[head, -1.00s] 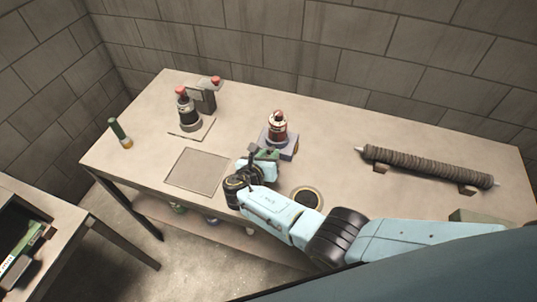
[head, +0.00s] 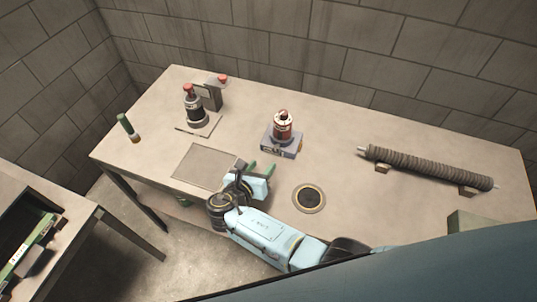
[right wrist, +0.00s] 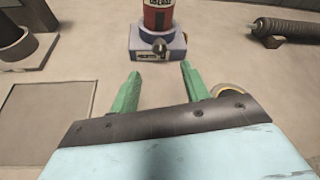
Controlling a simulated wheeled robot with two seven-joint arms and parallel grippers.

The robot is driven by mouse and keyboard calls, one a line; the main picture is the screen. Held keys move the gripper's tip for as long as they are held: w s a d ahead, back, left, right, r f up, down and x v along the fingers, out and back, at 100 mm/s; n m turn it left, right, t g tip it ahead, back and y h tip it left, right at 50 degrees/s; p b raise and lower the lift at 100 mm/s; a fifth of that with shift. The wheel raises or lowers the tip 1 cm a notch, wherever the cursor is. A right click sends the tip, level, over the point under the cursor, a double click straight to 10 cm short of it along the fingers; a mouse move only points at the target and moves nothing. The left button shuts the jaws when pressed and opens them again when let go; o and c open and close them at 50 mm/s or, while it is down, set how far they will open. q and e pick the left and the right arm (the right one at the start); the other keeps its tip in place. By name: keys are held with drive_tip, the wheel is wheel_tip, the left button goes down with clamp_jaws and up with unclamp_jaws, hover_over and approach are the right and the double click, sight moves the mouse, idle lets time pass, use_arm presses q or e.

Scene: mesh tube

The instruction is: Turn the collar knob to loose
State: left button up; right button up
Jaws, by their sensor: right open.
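A red and dark canister (head: 283,126) stands upright on a grey-blue block base (head: 281,146) near the middle of the table. I cannot read the knob's setting. My right gripper (head: 262,166) has green fingers, is open and empty, and is a short way in front of the base, apart from it. Its fingers (right wrist: 157,88) point toward the base in the right wrist view. My left gripper is not in view.
A dark bottle with a red cap (head: 193,108) stands on a plate at the back left, beside a grey box (head: 211,97). A green tube (head: 128,128) is at the left edge. A ribbed roll (head: 425,167) lies on supports at right. A black disc (head: 309,197) lies nearby.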

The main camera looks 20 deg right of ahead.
drive_tip(key=v, duration=0.4)
drive_tip(key=shift+s, duration=0.1)
idle(0.4)
